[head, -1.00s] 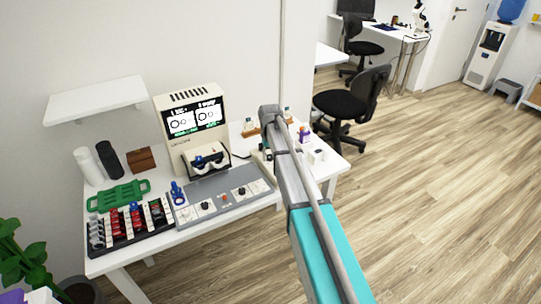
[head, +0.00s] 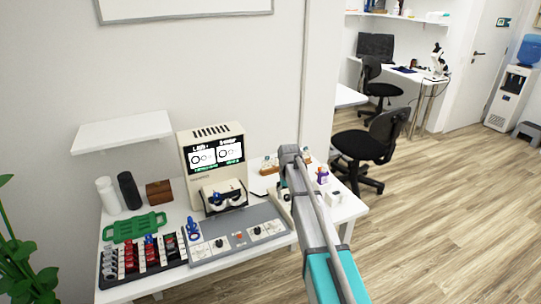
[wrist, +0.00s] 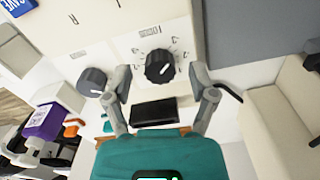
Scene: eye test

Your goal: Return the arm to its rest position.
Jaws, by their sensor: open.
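My arm (head: 318,235) reaches from the lower right of the head view over the right part of the white table. Its gripper end is mostly hidden behind the arm there. In the wrist view my gripper (wrist: 160,78) is open, its two grey fingers spread with nothing held. A black dial knob (wrist: 159,66) on a pale panel shows between the fingers; I cannot tell the gap to it. A second dark knob (wrist: 92,80) lies left of the left finger. No rest position is marked in view.
A beige tester (head: 185,150) with a lit screen stands behind a grey control panel (head: 205,254), left of my arm. A green tray (head: 135,227) lies farther left. A purple bottle (head: 322,176) stands right of the arm. A shelf (head: 122,130) overhangs the table's left.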

